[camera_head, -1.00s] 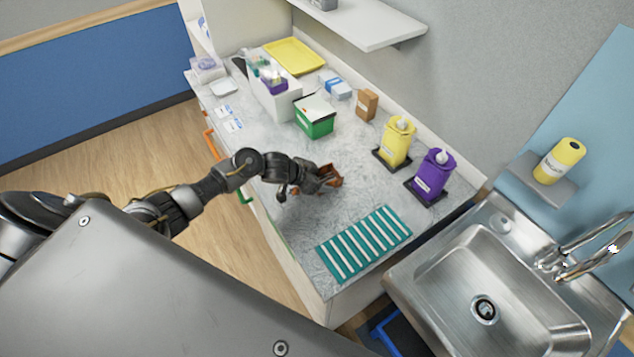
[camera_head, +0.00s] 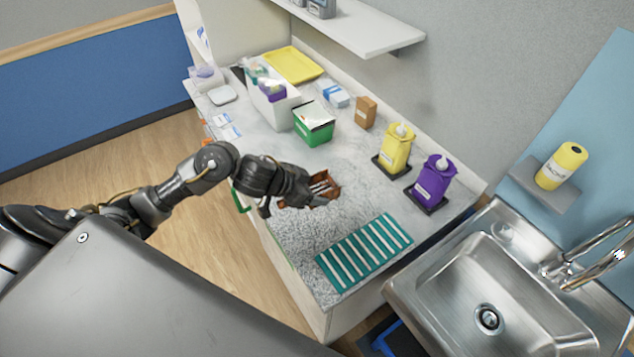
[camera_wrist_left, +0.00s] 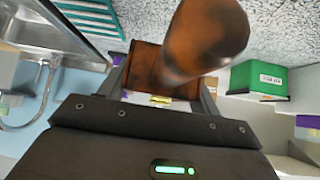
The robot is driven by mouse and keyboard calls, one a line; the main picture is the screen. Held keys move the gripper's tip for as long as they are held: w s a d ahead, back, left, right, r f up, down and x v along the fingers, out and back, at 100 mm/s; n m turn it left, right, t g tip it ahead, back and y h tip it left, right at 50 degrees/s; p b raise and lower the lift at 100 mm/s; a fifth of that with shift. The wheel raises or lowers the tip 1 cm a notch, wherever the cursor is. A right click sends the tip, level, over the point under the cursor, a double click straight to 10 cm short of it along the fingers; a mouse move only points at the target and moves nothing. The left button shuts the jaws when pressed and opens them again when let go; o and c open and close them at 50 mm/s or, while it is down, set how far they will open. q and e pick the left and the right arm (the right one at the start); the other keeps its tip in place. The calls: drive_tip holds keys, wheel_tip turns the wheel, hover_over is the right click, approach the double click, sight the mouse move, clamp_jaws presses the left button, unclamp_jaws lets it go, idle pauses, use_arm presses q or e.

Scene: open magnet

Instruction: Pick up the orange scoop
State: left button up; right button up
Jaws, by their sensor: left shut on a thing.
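The orange-brown scoop (camera_head: 325,182) is at my left gripper (camera_head: 318,188), over the middle of the counter in the head view. My left gripper is shut on the scoop. In the left wrist view the scoop (camera_wrist_left: 208,38) fills the top middle, with a rounded part close to the camera and a flatter part between the fingers. The fingers hide part of it. I cannot tell how far it is above the counter. My right gripper is not in view.
A teal striped mat (camera_head: 365,250) lies in front. A green box (camera_head: 313,124), a yellow bottle (camera_head: 396,148) and a purple bottle (camera_head: 434,178) stand behind. A steel sink (camera_head: 490,275) is at the right. A wall shelf (camera_head: 365,28) overhangs the back.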

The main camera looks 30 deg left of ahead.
use_arm(q)
drive_tip(key=s+b, duration=0.1)
drive_tip(key=b, duration=0.1)
drive_tip(key=s+d+m+b, duration=0.1)
drive_tip(key=b, duration=0.2)
drive_tip(key=s+d+m+g+h+b, duration=0.1)
drive_tip(key=b, duration=0.2)
drive_tip(key=shift+s+r, duration=0.1)
drive_tip(key=shift+r, duration=0.3)
drive_tip(key=b, duration=0.2)
drive_tip(key=m+g+h+b, duration=0.1)
drive_tip(key=b, duration=0.1)
drive_tip(key=shift+s+a+f+m, duration=0.15)
drive_tip(key=shift+s+a+m, duration=0.15)
drive_tip(key=shift+a, duration=0.1)
use_arm(e)
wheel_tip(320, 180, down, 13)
drive_tip(key=b, duration=0.1)
use_arm(q)
drive_tip(key=shift+s+a+r, duration=0.15)
drive_tip(key=shift+s+r, duration=0.05)
drive_tip(key=shift+s, duration=0.05)
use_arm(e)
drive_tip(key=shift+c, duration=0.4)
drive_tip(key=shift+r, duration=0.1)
